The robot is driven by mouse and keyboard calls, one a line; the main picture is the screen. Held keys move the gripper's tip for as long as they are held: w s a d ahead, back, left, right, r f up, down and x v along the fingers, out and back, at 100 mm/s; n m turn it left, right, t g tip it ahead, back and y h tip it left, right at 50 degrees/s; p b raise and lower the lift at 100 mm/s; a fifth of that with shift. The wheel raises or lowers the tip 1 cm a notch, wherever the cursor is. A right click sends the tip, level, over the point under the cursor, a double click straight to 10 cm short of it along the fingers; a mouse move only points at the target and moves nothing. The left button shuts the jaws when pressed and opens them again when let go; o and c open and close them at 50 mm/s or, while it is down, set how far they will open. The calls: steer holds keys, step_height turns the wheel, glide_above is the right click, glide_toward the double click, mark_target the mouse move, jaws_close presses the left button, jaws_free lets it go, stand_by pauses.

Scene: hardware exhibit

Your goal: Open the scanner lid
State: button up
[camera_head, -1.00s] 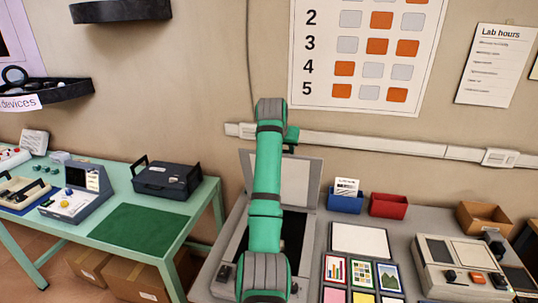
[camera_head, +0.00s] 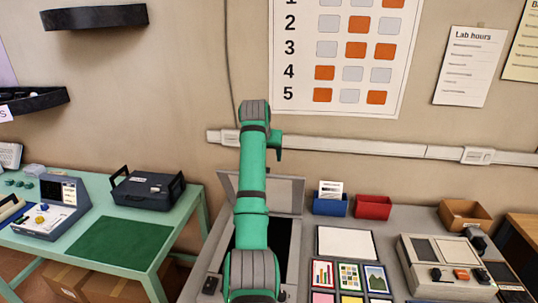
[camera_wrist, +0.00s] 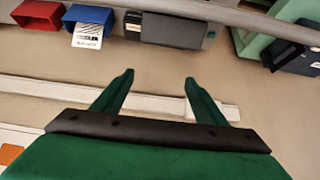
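In the wrist view the lid (camera_wrist: 172,29) shows at the top as a dark panel. My gripper (camera_head: 279,150) is above and behind the lid's upper edge, near the wall. In the wrist view my gripper (camera_wrist: 158,82) has two green fingers spread apart with nothing between them. They look apart from the lid.
A blue bin (camera_head: 330,207) and red bin (camera_head: 373,207) stand right of the lid. A wall rail (camera_head: 370,146) runs behind my gripper. A green table (camera_head: 190,215) with a dark case (camera_head: 148,190) is left. Cards and a grey device (camera_head: 448,262) lie right.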

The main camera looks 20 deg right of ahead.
steer(key=v, duration=1)
steer(key=shift+s+a+r, duration=0.2)
steer(key=shift+r, duration=0.1)
steer(key=shift+w, duration=0.15)
